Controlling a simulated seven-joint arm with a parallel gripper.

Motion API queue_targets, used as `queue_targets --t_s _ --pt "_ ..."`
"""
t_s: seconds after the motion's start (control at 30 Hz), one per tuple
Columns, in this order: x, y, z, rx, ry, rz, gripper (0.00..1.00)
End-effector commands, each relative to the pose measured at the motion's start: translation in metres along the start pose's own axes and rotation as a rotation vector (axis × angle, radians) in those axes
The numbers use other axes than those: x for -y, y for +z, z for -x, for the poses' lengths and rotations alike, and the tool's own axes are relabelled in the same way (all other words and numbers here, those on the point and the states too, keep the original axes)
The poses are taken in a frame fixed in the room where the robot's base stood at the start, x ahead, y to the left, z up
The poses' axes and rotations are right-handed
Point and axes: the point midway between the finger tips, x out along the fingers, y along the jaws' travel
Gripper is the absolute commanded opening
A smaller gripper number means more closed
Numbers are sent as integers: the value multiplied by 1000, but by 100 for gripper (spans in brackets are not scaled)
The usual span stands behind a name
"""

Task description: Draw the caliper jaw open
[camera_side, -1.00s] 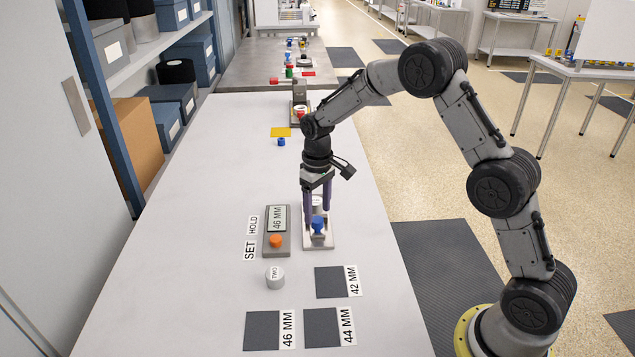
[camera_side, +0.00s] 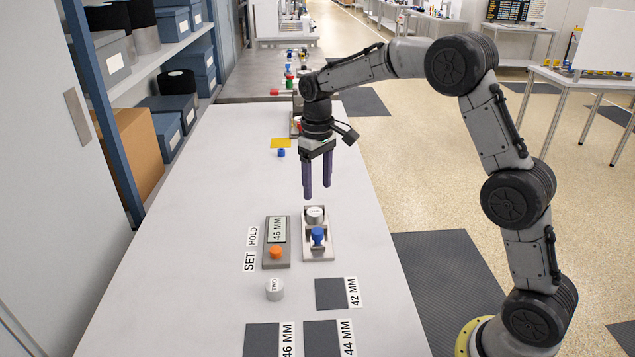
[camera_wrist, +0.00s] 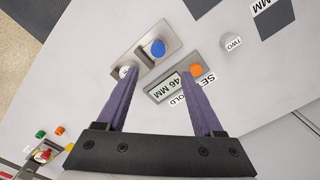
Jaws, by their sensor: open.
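The caliper (camera_side: 318,252) is a pale grey base with a blue knob (camera_side: 318,236) on its near part; the knob also shows in the wrist view (camera_wrist: 158,48). A silver-grey cylinder (camera_side: 315,214) stands upright at the base's far end, behind the knob. Whether a jaw touches it I cannot tell. In the wrist view the cylinder (camera_wrist: 127,69) is partly hidden by a finger. My gripper (camera_side: 317,194) is open and empty, above and a little beyond the caliper, with its purple fingers pointing down. Its fingers also show in the wrist view (camera_wrist: 164,73).
Left of the caliper is a readout box (camera_side: 277,255) showing 46 MM, with an orange knob (camera_side: 276,251) and SET and HOLD labels. A cylinder marked TWO (camera_side: 275,289) stands nearer. Dark pads labelled 42 MM (camera_side: 329,294), 44 MM (camera_side: 320,339) and 46 MM (camera_side: 261,340) are empty.

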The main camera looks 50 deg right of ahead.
Motion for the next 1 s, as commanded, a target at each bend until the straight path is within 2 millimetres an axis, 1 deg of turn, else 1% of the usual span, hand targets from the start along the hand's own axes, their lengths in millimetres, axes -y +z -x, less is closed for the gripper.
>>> queue_targets --t_s 0.17,0.8,1.0 --pt "0 -1 11 -3 0 0 69" --pt "0 -1 68 -3 0 0 69" --pt "0 0 79 -1 0 0 69"
